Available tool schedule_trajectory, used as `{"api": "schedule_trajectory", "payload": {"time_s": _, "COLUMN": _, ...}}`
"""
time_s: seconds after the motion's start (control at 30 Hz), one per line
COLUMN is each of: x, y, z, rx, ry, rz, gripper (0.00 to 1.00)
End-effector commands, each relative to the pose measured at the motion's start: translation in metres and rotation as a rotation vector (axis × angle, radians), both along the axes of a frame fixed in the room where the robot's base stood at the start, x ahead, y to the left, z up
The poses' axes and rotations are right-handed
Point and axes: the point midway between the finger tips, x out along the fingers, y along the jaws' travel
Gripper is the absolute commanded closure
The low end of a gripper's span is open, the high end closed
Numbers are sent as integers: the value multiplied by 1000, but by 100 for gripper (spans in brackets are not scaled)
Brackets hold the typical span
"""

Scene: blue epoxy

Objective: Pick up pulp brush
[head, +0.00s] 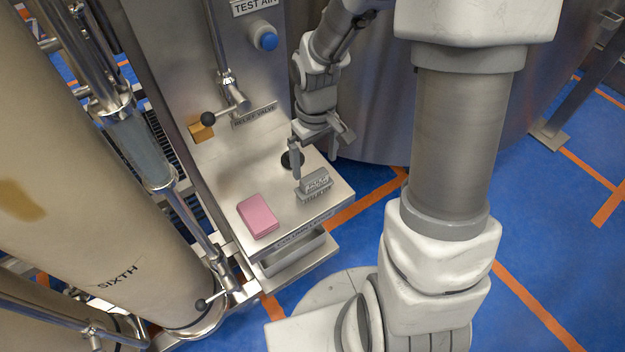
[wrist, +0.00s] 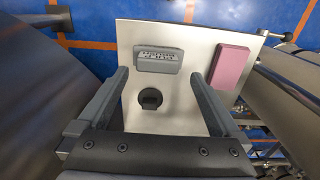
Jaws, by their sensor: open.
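The pulp brush appears to be the grey block (head: 316,181) with small raised or printed lettering that I cannot read surely. It rests near the right edge of the steel shelf (head: 285,226) in the head view. In the wrist view the grey block (wrist: 158,60) lies just beyond the fingertips, roughly centred between them. My gripper (head: 321,160) is open and empty above the shelf, with one finger close to the block in the picture. In the wrist view both fingers of my gripper (wrist: 159,76) are spread wide. I cannot tell if a finger touches the block.
A pink block (head: 258,216) lies on the shelf left of the grey block. A dark round fitting (head: 292,158) sits behind it. A steel panel with a valve handle (head: 226,105) rises at the back. A large tan pipe (head: 75,190) stands at left.

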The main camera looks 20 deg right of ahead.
Motion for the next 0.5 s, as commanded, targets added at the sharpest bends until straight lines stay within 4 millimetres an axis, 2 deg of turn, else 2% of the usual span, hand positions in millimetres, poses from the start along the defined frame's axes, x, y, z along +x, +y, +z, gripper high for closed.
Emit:
{"api": "schedule_trajectory", "payload": {"time_s": 0.03, "x": 0, "y": 0, "z": -9, "rx": 0, "ry": 3, "rz": 0, "gripper": 0}}
{"api": "schedule_trajectory", "payload": {"time_s": 0.1, "x": 0, "y": 0, "z": -15, "rx": 0, "ry": 1, "rz": 0, "gripper": 0}}
{"api": "schedule_trajectory", "payload": {"time_s": 0.27, "x": 1, "y": 0, "z": -23, "rx": 0, "ry": 1, "rz": 0, "gripper": 0}}
{"api": "schedule_trajectory", "payload": {"time_s": 0.5, "x": 7, "y": 0, "z": -54, "rx": 0, "ry": 2, "rz": 0, "gripper": 0}}
